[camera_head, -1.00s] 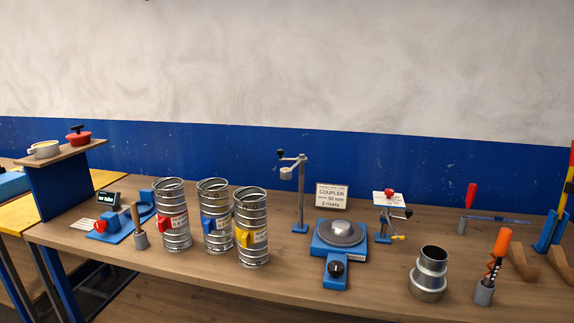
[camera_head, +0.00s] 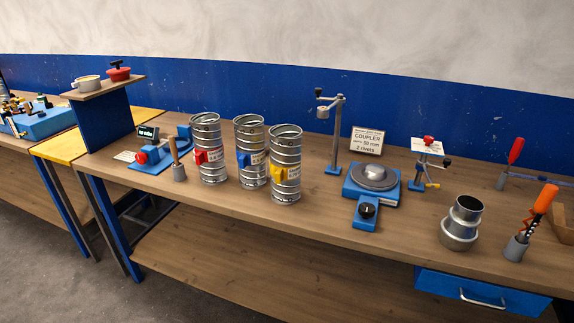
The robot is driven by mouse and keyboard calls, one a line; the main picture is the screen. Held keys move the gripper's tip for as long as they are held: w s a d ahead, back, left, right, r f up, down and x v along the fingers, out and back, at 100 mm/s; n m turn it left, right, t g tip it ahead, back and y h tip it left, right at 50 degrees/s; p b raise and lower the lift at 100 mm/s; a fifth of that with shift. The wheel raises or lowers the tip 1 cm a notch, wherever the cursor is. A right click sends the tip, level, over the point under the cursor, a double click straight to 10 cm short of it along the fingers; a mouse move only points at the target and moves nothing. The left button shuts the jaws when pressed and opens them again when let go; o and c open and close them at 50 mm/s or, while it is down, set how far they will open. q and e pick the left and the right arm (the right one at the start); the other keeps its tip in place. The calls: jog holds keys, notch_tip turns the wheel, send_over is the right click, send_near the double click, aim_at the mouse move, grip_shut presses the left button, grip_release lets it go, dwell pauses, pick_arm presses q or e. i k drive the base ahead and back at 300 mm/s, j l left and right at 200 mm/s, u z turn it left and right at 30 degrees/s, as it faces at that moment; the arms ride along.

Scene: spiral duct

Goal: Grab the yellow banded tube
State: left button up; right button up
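The yellow banded tube (camera_head: 285,164) is an upright silver spiral duct with a yellow patch and a white label. It stands on the wooden workbench (camera_head: 230,205), rightmost of three similar tubes. The blue banded tube (camera_head: 251,150) stands just left of it, and the red banded tube (camera_head: 209,148) is further left. Neither of my grippers shows in the head view.
A blue turntable device (camera_head: 372,186) and a grey post stand (camera_head: 333,135) are right of the tubes. A silver coupler (camera_head: 461,222) and an orange-handled tool (camera_head: 535,215) stand further right. A wooden-handled tool (camera_head: 176,160) is at left. Bench front before the tubes is clear.

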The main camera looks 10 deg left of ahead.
aim_at(285, 140)
jog(key=i+l+u, duration=0.2)
jog(key=l+u, duration=0.2)
jog(key=i+l+u, duration=0.1)
jog(key=l+u, duration=0.75)
jog(key=i+j, duration=0.05)
